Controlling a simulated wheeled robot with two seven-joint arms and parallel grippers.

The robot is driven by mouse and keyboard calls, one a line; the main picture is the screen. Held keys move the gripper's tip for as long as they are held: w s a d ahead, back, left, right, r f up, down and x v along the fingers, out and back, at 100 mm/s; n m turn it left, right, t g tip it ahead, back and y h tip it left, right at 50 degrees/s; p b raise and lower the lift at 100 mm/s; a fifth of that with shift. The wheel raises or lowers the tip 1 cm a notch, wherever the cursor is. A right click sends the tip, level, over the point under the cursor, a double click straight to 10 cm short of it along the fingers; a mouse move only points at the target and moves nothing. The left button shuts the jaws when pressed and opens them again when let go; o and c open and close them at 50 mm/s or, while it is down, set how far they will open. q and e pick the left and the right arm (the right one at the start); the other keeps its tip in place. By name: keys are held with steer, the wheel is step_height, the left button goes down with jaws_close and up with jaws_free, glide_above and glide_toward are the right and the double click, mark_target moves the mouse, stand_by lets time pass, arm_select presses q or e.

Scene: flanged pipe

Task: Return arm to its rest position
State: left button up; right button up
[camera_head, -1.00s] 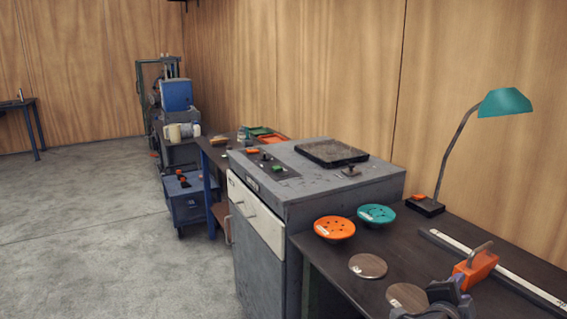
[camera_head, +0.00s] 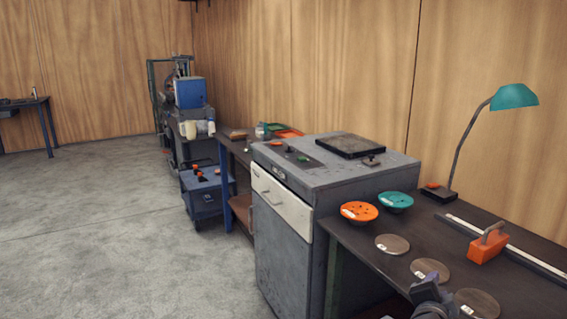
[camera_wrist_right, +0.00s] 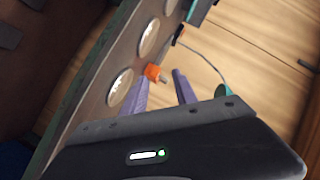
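My right gripper (camera_head: 432,296) shows at the bottom edge of the head view, by the bench's front edge, partly cut off. In the right wrist view its two purple fingers (camera_wrist_right: 161,80) stand apart with nothing held between them. An orange block with a grey handle (camera_head: 487,248) stands on the dark bench, clear of the gripper; it appears small and distant beyond the fingers in the wrist view (camera_wrist_right: 152,72). My left gripper is not in view.
The dark bench (camera_head: 350,240) holds an orange plate (camera_head: 359,211), a teal plate (camera_head: 396,201), several round discs (camera_head: 431,271), a long metal rail (camera_head: 520,255) and a teal lamp (camera_head: 513,97). A grey cabinet (camera_head: 285,240) stands left of it. The floor at left is open.

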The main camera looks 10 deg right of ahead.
steer(key=w+a+f+n+g+y+p, duration=0.15)
steer(key=a+f+n+y, duration=0.85)
steer(key=a+f, duration=1)
steer(key=s+a+f+n+g+y+p, duration=0.1)
steer(key=s+a+f+n+g+y, duration=0.1)
steer(key=s+a+f, duration=0.6)
steer(key=s+a+f+n+g+y+p, duration=0.1)
steer(key=s+a+f+n+g, duration=0.4)
steer(key=s, duration=1)
steer(key=a+f+g+y, duration=0.1)
steer(key=a+f+g, duration=0.1)
steer(key=a+f, duration=0.2)
steer(key=shift+s+f, duration=0.15)
steer(key=shift+f, duration=0.65)
steer(key=shift+d, duration=0.1)
